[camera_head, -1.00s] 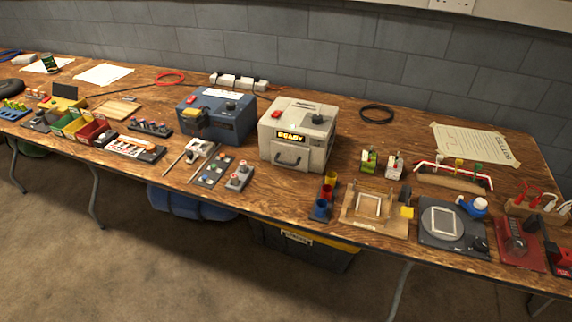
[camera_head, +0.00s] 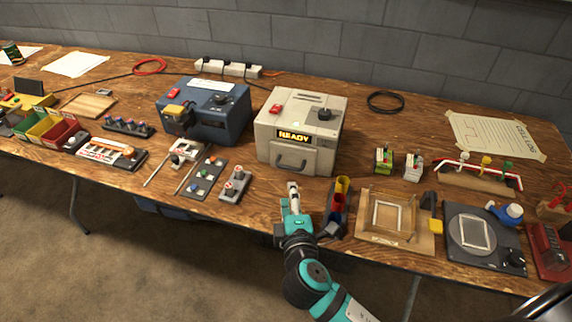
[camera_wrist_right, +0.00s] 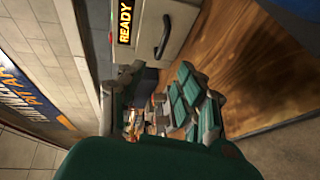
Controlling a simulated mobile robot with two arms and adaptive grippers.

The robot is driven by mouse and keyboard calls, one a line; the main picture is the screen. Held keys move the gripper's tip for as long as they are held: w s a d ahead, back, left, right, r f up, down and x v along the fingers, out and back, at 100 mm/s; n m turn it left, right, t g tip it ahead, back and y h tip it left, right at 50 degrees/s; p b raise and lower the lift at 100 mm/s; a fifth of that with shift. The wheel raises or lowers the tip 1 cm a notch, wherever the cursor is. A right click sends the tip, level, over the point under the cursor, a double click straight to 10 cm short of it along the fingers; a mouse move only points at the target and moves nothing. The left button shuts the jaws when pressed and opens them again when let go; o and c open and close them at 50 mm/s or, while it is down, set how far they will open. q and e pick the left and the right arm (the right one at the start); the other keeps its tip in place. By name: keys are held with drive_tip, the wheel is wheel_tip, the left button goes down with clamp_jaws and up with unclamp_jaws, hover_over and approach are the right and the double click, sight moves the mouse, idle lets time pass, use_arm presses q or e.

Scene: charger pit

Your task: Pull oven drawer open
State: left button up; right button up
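The oven is a cream box (camera_head: 330,141) with a lit READY display, standing at the middle of the bench. Its front drawer, with a dark bar handle (camera_head: 292,163), is shut. In the right wrist view the oven front (camera_wrist_right: 150,12) and the handle (camera_wrist_right: 163,37) show at the top. My right gripper (camera_head: 293,188) is in front of and below the handle, over the bench's front edge, apart from the oven. In the wrist view its fingers (camera_wrist_right: 160,82) look spread with nothing held between them. My left gripper is not in view.
A blue box (camera_head: 215,122) stands left of the oven.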

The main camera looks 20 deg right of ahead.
sight(286, 168)
drive_tip(key=x, duration=1.2)
drive_tip(key=shift+w+d+f, duration=0.1)
drive_tip(key=shift+w+f, duration=0.15)
drive_tip(key=shift+w, duration=0.05)
clamp_jaws()
